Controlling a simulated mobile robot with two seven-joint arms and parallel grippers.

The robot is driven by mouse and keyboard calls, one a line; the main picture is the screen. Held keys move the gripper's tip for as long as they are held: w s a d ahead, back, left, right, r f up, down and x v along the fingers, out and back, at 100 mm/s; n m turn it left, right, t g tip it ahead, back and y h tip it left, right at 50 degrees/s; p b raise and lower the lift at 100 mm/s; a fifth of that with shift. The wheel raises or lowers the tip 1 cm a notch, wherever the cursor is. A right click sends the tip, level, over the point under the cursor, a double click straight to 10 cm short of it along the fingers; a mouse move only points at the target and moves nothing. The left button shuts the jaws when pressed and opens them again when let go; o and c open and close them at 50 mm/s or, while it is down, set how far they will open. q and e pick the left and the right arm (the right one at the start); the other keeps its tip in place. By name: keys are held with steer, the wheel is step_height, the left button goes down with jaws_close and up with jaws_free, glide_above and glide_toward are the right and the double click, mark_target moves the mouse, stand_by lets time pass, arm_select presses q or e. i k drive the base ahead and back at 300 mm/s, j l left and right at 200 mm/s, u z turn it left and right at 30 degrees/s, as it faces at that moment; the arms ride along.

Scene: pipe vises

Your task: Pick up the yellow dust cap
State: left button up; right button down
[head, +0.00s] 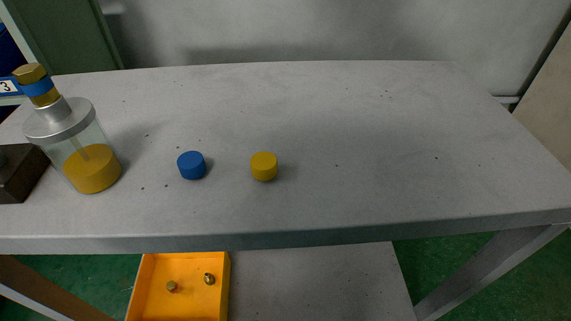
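The yellow dust cap (264,166) is a short yellow cylinder standing on the grey table (400,150), a little left of the table's middle and toward the front edge. A blue cap (192,165) of similar size stands to its left, apart from it. Neither of my grippers shows in the head view.
A clear jar (85,150) with amber liquid and a brass-and-blue top stands at the left. A dark block (18,172) sits beside it. An orange bin (153,290) with small brass parts is below the table. The table's right half is clear.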

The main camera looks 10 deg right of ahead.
mark_target(263, 165)
steer(key=j+z, duration=0.1)
steer(key=z, duration=0.8)
steer(key=j+z, duration=0.15)
steer(key=z, duration=0.25)
steer(key=k+j+z, duration=0.15)
steer(key=j+z, duration=0.3)
steer(key=k+j+z, duration=0.2)
steer(key=z, duration=0.25)
steer(key=k+j+z, duration=0.3)
steer(key=k+j, duration=0.65)
